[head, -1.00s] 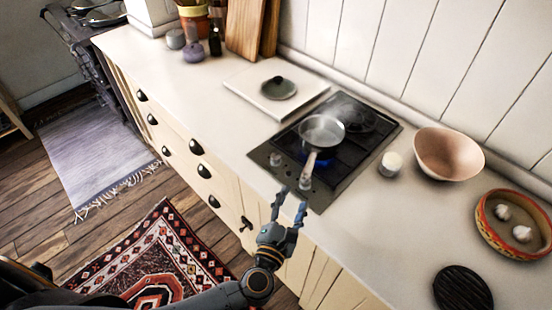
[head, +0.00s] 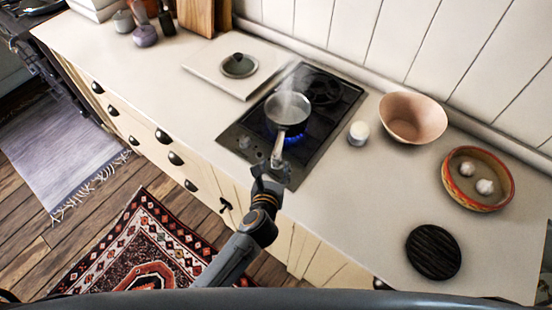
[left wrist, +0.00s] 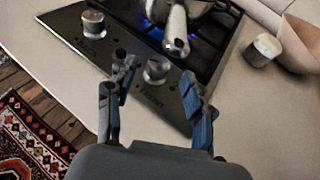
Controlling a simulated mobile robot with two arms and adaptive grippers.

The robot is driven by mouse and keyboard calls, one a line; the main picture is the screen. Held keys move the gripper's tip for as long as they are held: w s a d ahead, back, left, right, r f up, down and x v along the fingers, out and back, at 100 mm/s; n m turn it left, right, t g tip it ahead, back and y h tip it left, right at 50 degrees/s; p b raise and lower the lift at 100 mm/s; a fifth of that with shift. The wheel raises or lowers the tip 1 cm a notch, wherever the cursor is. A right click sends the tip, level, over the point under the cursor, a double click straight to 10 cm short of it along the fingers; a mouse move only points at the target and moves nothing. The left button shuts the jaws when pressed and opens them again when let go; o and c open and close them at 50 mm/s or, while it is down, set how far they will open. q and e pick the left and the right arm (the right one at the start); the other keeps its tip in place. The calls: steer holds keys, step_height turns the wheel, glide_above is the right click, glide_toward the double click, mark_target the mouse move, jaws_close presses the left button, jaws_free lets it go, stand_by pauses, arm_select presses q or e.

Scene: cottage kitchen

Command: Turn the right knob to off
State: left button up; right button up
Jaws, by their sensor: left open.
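The stove's right knob (left wrist: 157,69) is a silver cylinder on the front strip of the black hob (head: 330,135). In the left wrist view it appears between my left gripper's fingertips (left wrist: 155,75), which are spread on either side; I cannot tell whether they touch it. In the head view my left gripper (head: 271,173) is at the hob's front corner and mostly hides this knob. The left knob (left wrist: 94,24) stands apart, to its left. A blue flame (head: 268,135) burns under the small steaming pan (head: 288,108). My right gripper is not in view.
The pan's handle (left wrist: 176,30) points toward the right knob, close beyond my fingers. A white candle-like jar (head: 358,133) and a pinkish bowl (head: 412,118) stand right of the hob. The counter in front of them is clear up to a dark ribbed trivet (head: 433,251).

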mark_target(276, 163)
arm_select(q)
steer(key=shift+x, duration=1.7)
jaws_close()
